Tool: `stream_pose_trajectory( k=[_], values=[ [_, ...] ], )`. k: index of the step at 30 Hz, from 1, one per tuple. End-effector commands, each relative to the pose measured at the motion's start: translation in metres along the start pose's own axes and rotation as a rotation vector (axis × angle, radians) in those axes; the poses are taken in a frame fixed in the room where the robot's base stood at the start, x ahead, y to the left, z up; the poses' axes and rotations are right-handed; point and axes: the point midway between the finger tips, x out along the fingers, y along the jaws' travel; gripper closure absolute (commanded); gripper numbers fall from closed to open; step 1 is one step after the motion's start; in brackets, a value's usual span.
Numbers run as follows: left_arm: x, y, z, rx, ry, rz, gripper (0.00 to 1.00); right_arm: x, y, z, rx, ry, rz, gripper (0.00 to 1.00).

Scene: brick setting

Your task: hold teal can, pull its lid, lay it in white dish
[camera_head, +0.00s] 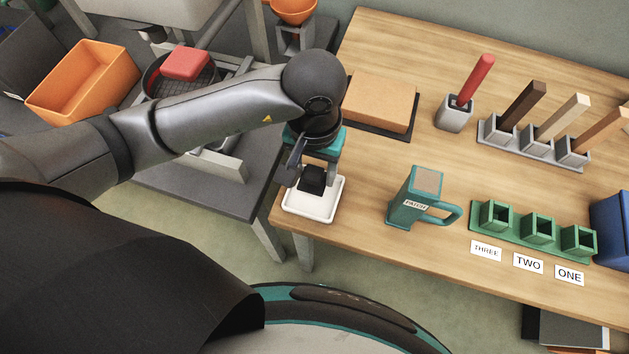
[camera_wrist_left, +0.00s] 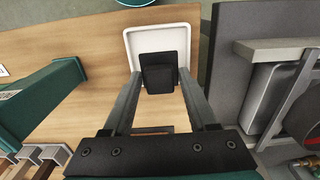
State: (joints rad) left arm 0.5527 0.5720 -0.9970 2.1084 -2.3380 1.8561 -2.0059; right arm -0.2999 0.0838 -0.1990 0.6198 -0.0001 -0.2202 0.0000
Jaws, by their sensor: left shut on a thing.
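The teal can (camera_head: 403,205) stands upright on the table, with a loop handle on its right side and a label reading PATCH. Its top face looks tan, with no lid on it. Its teal side also shows at the left of the left wrist view (camera_wrist_left: 42,98). My left gripper (camera_head: 311,181) is shut on the black lid (camera_head: 313,178), left of the can and over the white dish (camera_head: 325,212). In the left wrist view the lid (camera_wrist_left: 158,72) sits between the two fingers, in front of the dish (camera_wrist_left: 186,42). I cannot tell whether the lid touches the dish. My right gripper is not in view.
Green sockets (camera_head: 539,232) with number cards stand right of the can. A tan block on a dark tray (camera_head: 372,104), a red stick in a holder (camera_head: 470,84) and a rack of wooden sticks (camera_head: 533,140) are behind. The dish is near the table's left front corner.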

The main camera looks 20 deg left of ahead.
Motion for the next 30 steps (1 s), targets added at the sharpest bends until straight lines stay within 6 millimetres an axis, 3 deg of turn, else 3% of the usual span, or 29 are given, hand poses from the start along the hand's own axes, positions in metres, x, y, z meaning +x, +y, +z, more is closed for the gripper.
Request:
stream_pose_trajectory(
  k=[12,26,27,30],
  values=[
    [0.049,0.001,0.0,-0.001,-0.002,0.002,1.0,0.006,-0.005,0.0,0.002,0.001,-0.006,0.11],
    [0.057,0.001,-0.001,0.001,0.002,0.002,1.0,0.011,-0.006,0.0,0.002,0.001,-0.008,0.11],
    [0.057,0.001,-0.001,0.001,0.002,0.002,0.39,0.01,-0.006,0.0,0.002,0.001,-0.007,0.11],
    [0.056,0.001,-0.001,0.001,0.001,0.002,0.29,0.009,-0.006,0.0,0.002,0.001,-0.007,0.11]
  ],
)
